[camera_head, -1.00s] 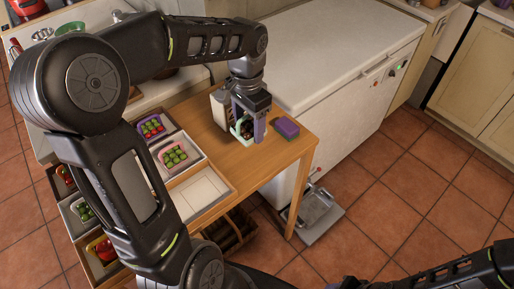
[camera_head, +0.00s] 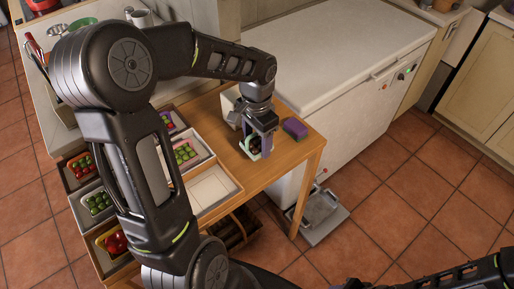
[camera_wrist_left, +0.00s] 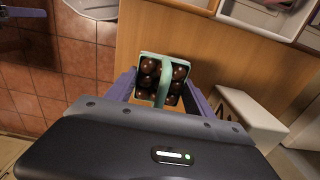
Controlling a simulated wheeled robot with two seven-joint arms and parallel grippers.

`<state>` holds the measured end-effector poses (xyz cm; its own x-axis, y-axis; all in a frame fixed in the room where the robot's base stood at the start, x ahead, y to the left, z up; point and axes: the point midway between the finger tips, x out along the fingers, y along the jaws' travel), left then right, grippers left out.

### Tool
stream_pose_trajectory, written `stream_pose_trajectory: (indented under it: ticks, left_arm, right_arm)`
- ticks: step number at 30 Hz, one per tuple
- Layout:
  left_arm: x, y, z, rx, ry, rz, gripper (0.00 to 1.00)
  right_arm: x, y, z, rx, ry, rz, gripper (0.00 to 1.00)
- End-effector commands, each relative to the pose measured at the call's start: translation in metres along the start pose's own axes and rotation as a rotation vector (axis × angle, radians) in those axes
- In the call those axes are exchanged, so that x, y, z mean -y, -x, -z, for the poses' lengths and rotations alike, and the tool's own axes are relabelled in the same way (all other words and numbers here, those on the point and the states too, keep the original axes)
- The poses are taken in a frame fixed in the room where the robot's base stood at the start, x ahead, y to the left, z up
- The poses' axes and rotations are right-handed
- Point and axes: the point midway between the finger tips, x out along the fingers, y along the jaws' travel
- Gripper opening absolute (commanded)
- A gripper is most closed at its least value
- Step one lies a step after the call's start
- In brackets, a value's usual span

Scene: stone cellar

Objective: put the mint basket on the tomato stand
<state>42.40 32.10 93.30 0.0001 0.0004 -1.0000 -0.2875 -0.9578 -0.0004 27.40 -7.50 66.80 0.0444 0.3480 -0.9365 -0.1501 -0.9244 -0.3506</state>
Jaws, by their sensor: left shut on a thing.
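The mint basket (camera_head: 251,151) is a small pale green basket holding several dark brown balls. My left gripper (camera_head: 260,150) is shut on it over the wooden table, left of the purple block. In the left wrist view the basket (camera_wrist_left: 146,58) sits between the purple fingers, its handle toward the camera; I cannot tell whether it touches the table. Stepped trays stand to the left. One tray (camera_head: 118,262) holds red tomato-like things; I cannot tell for certain which part is the tomato stand. My right gripper is not in view; only part of that arm shows at bottom right.
An empty pale tray (camera_head: 212,190) lies left of the basket. Trays behind and beside it hold green and red produce. A purple and green block (camera_head: 295,128) lies near the table's right end. A white box (camera_head: 229,104) stands behind the gripper. A white chest freezer (camera_head: 330,60) backs the table.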

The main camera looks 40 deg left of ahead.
Motion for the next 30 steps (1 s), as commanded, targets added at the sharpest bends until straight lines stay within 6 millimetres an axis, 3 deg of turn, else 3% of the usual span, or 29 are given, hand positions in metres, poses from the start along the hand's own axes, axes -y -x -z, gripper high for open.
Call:
stream_pose_trajectory:
  ticks: [4, 12, 23, 24, 30]
  left_arm:
    - [0.0, -0.005, 0.0, 0.001, -0.001, -0.001, 0.2]
    - [0.0, -0.037, 0.0, 0.001, -0.001, -0.001, 0.2]
    - [0.0, -0.041, 0.0, -0.001, -0.001, 0.0, 0.2]
    - [0.0, -0.042, 0.0, -0.001, -0.001, 0.0, 0.62]
    - [0.0, -0.04, 0.0, 0.0, -0.001, 0.0, 0.78]
  right_arm:
    - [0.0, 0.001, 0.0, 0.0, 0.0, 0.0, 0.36]
    - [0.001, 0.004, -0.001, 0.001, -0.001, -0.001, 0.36]
    - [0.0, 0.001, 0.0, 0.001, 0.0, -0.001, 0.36]
    - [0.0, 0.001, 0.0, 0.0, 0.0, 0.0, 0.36]
    - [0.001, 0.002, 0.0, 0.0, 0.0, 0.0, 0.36]
